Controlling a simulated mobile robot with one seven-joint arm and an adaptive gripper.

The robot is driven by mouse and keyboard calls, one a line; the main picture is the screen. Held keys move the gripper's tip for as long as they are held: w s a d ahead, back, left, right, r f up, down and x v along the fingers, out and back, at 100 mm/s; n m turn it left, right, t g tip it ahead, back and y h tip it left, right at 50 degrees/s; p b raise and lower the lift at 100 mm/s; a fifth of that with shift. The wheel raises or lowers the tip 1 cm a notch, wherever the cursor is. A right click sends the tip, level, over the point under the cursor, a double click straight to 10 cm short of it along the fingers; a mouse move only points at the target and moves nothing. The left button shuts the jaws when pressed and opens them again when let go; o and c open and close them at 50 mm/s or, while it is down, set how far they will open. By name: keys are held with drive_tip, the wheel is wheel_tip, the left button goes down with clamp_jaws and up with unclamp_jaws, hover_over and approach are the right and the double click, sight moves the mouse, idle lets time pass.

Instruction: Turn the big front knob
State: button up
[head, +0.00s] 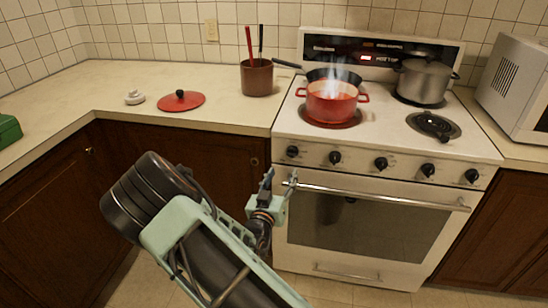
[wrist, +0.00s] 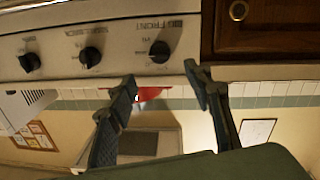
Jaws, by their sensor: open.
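The stove's knob panel (head: 383,164) carries several black knobs. The leftmost knob (head: 292,151) shows in the wrist view (wrist: 160,51), which is upside down, beside a label that reads FRONT. My gripper (head: 279,178) is open and empty, just below and in front of that knob. In the wrist view, the fingertips (wrist: 161,77) are spread to either side of the knob's line, with the knob beyond them. No contact shows. The knobs look alike in size; their pointer angles are hard to read.
The oven handle (head: 380,194) runs just below the knobs, close to my gripper. A steaming red pot (head: 331,103) stands on the front left burner, with a dark pan (head: 336,75) behind it. A grey pot (head: 425,82) stands back right. The floor before the oven is clear.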

sight(291, 156)
drive_tip(key=x, duration=1)
drive_tip(key=shift+w+d, duration=0.1)
drive_tip(key=shift+w, duration=0.3)
drive_tip(key=shift+c, duration=0.2)
drive_tip(key=c, duration=1.1)
drive_tip(key=shift+f+b, duration=0.1)
drive_tip(key=shift+b, duration=0.25)
drive_tip(key=n+b, duration=0.2)
drive_tip(key=n, duration=0.1)
drive_tip(key=shift+f+n, duration=0.15)
drive_tip(key=shift+n, duration=0.25)
drive_tip(key=shift+n+t+b, duration=0.4)
drive_tip(key=shift+n+b, duration=0.8)
drive_tip(key=shift+n, duration=1.4)
